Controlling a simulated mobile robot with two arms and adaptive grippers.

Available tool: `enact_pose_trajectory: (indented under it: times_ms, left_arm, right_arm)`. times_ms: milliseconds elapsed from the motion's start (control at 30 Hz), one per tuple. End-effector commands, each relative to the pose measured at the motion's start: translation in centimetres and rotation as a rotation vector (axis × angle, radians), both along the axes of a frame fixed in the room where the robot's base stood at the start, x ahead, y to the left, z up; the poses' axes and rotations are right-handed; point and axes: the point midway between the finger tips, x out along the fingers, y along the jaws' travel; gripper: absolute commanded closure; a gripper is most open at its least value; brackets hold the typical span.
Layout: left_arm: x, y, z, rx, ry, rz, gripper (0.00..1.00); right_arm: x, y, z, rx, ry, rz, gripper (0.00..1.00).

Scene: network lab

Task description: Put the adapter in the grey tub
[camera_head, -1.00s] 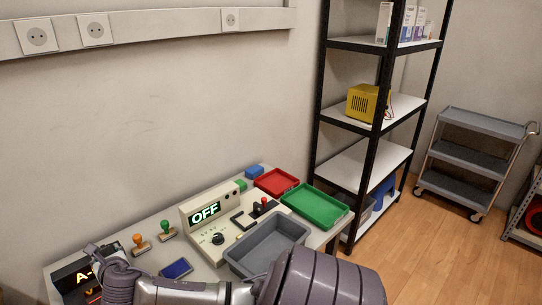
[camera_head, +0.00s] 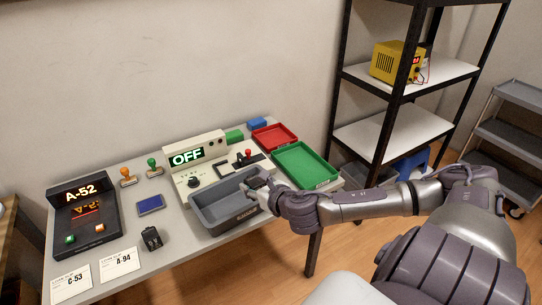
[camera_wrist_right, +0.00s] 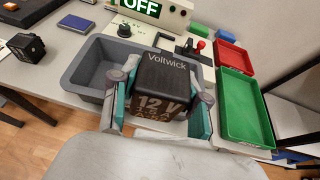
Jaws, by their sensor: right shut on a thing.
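The adapter (camera_wrist_right: 162,88) is a black block marked "Voltwick 12 V". My right gripper (camera_wrist_right: 160,106) is shut on it, with a finger on each side in the right wrist view. In the head view my right gripper (camera_head: 259,186) is at the right end of the grey tub (camera_head: 206,217), and the adapter is mostly hidden there. The tub, also in the right wrist view (camera_wrist_right: 88,66), is an open rectangular box on the table. The adapter appears over its right part; its exact height above the tub is hard to tell. My left gripper is not in view.
A second black adapter-like block (camera_head: 151,238) lies on the table left of the tub. A green tray (camera_head: 306,166) and a red tray (camera_head: 274,138) stand to the right. A panel reading OFF (camera_head: 190,157) is behind, and a blue pad (camera_head: 150,205) is left.

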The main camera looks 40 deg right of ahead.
Motion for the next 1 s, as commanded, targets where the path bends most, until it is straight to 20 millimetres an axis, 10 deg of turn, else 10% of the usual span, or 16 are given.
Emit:
enact_pose_trajectory:
  times_ms: [233,700,1000]
  left_arm:
    - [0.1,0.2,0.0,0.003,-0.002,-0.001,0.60]
    - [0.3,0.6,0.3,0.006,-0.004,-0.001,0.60]
    - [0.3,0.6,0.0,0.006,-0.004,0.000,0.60]
  right_arm:
    - [0.4,0.3,-0.7,0.003,-0.007,0.018,0.96]
    - [9.9,1.1,-6.4,0.002,-0.005,0.018,0.96]
    - [10.9,1.2,-9.1,0.002,0.001,0.020,0.96]
